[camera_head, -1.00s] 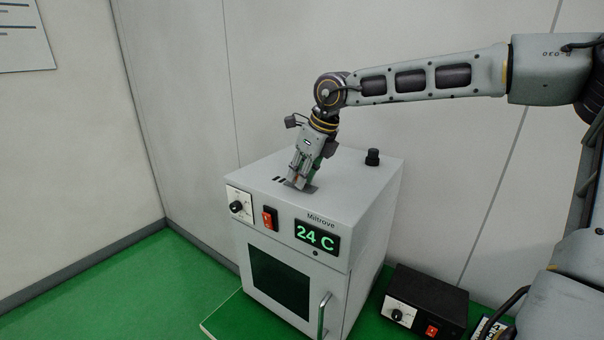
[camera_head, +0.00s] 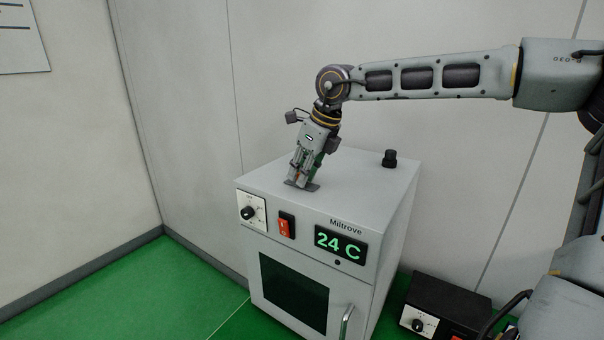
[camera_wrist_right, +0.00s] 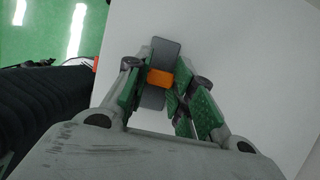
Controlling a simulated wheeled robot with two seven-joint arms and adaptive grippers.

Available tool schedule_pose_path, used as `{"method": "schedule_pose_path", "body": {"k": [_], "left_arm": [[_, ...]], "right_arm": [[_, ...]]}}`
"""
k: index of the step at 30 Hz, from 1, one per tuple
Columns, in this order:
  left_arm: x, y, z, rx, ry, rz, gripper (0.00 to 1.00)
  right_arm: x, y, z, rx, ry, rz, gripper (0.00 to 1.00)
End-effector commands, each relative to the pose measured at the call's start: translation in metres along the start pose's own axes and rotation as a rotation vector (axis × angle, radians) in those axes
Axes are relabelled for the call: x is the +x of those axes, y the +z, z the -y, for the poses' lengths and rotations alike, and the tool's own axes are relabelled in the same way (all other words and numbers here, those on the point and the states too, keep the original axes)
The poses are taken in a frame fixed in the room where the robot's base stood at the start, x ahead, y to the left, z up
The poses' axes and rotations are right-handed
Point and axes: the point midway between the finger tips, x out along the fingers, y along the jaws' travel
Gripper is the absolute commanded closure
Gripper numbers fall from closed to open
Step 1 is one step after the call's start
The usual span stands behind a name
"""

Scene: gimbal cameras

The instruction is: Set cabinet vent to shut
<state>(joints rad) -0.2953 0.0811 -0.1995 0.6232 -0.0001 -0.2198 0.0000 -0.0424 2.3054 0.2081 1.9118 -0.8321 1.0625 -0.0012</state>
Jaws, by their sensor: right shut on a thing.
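The grey cabinet (camera_head: 262,181) has a vent on its top. The vent's flat dark grey slide plate (camera_head: 314,187) lies on the top, left of the middle. In the right wrist view the plate (camera_wrist_right: 164,51) runs under the fingers and carries an orange tab (camera_wrist_right: 159,79). My right gripper (camera_head: 299,178) points down at the plate and is shut on the orange tab, one finger on each side. No open vent slots show beside the plate; what lies under it is hidden. My left gripper is not in view.
The cabinet front has a knob (camera_head: 247,213), a red switch (camera_head: 284,226), a 24 C display (camera_head: 340,245) and a door handle (camera_head: 346,323). A black cap (camera_head: 389,158) stands on the top at the back right. A black box (camera_head: 450,299) stands to the right.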

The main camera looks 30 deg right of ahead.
Motion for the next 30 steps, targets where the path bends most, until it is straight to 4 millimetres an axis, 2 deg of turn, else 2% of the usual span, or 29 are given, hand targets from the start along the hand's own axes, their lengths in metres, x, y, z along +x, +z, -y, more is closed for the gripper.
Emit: {"method": "schedule_pose_path", "body": {"k": [6,7,12,23,30], "left_arm": [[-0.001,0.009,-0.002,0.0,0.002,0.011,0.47],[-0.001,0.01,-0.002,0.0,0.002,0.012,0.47],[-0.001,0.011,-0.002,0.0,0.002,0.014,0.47],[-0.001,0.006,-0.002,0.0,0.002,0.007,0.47],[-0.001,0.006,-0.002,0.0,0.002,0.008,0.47]], "right_arm": [[-0.002,0.003,0.0,0.0,-0.001,0.011,1.0],[-0.002,0.003,0.0,0.0,-0.001,0.011,0.73],[-0.002,0.003,0.0,0.0,-0.001,0.008,0.54],[-0.002,0.002,0.0,0.0,0.0,0.005,0.54],[-0.016,0.002,0.0,-0.001,-0.001,0.007,0.54]]}}
